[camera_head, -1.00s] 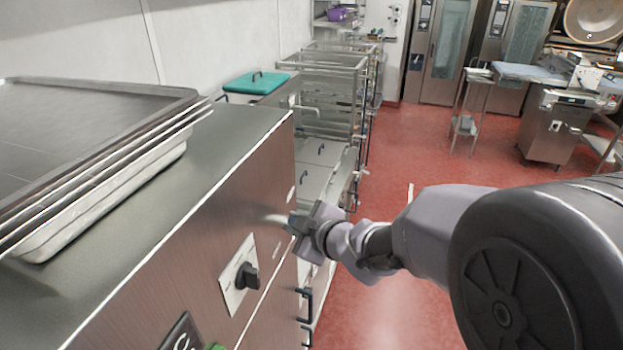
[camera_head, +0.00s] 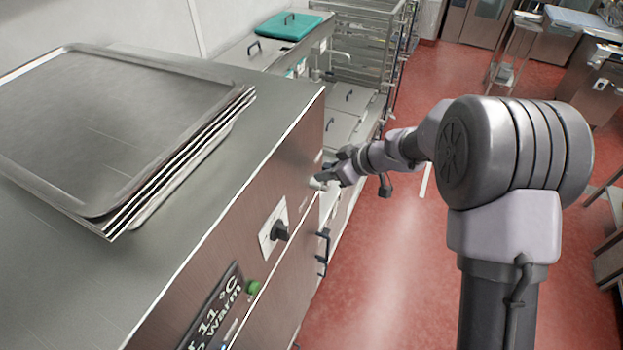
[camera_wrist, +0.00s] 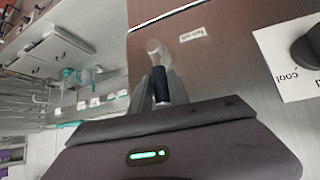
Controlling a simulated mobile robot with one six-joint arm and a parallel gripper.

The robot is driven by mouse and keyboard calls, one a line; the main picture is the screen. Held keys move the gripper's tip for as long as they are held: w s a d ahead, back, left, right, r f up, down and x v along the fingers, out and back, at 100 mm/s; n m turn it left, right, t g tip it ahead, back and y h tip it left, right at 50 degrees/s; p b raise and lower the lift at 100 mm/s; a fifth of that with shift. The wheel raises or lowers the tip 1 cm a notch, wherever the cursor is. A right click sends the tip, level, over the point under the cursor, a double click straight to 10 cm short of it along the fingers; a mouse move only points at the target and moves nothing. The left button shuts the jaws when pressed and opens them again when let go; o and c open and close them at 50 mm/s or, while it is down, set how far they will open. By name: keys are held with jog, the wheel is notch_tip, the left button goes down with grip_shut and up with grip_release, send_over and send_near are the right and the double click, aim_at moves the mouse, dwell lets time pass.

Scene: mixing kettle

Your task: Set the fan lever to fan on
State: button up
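The fan lever (camera_wrist: 161,84) has a pale metal base and a dark grip in the wrist view. It stands out from the brown front panel, beside a small label that seems to read "Fan off" (camera_wrist: 193,34). My gripper (camera_wrist: 160,88) has its two grey fingers close together, one on each side of the dark grip, and appears shut on it. In the head view my gripper (camera_head: 334,177) is at the far end of the panel, with the lever's pale base (camera_head: 317,184) just at its tip. The fingers hide part of the lever there.
A black rotary knob (camera_head: 280,230) on a white plate and a green button (camera_head: 253,287) sit nearer on the panel. Stacked metal trays (camera_head: 120,120) lie on the steel top. Red floor at the right is open.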

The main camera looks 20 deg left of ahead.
jog(key=o, duration=0.4)
jog(key=shift+w, duration=0.1)
jog(key=shift+o, duration=0.2)
jog(key=shift+s, duration=0.2)
jog(key=v, duration=0.7)
jog(key=shift+f, duration=0.1)
jog(key=shift+w, duration=0.1)
